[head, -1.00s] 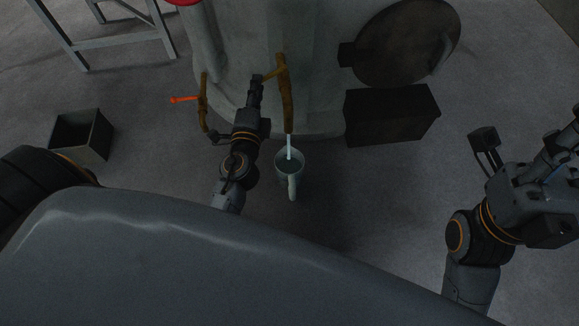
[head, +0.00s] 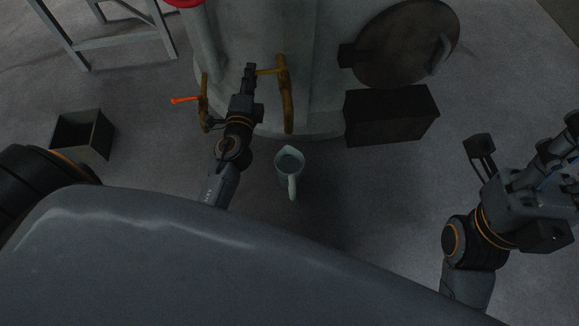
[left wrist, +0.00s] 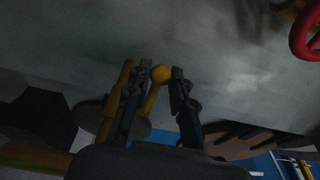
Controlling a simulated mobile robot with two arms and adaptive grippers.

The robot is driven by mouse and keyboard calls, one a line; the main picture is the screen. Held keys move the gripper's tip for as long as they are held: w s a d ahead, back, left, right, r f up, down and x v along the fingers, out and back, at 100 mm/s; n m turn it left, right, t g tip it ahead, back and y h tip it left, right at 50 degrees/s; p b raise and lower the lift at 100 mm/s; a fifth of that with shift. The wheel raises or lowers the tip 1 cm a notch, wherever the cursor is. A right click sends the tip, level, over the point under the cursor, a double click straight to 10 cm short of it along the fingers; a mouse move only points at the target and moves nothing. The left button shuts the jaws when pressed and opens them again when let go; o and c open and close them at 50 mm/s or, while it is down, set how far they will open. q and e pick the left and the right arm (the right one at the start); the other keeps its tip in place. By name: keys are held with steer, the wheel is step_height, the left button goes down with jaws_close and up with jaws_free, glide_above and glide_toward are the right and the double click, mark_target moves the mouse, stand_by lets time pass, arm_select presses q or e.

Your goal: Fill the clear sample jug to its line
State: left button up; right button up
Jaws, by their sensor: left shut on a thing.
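The clear sample jug (head: 289,180) stands upright on the floor below the brown spout pipe (head: 286,105), its handle towards me. Liquid shows inside it; I cannot make out the line. No stream falls from the spout. My left gripper (head: 250,70) is shut on the yellow tap lever (head: 268,71) left of the spout. In the left wrist view, the lever's round yellow end (left wrist: 161,74) is between the fingers (left wrist: 163,84). My right gripper (head: 525,140) is open and empty at the right, away from the jug.
The grey tank (head: 315,60) stands behind the jug. A second pipe with an orange lever (head: 183,100) is to the left. A dark box (head: 392,118) and a round hatch (head: 405,45) are at the right. An open bin (head: 95,138) stands left. Floor right of the jug is clear.

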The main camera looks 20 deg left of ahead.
arm_select(q)
steer(key=shift+w+a, duration=0.15)
steer(key=shift+a, duration=0.05)
steer(key=shift+w, duration=0.1)
steer(key=o, duration=1)
steer(key=v, duration=1.2)
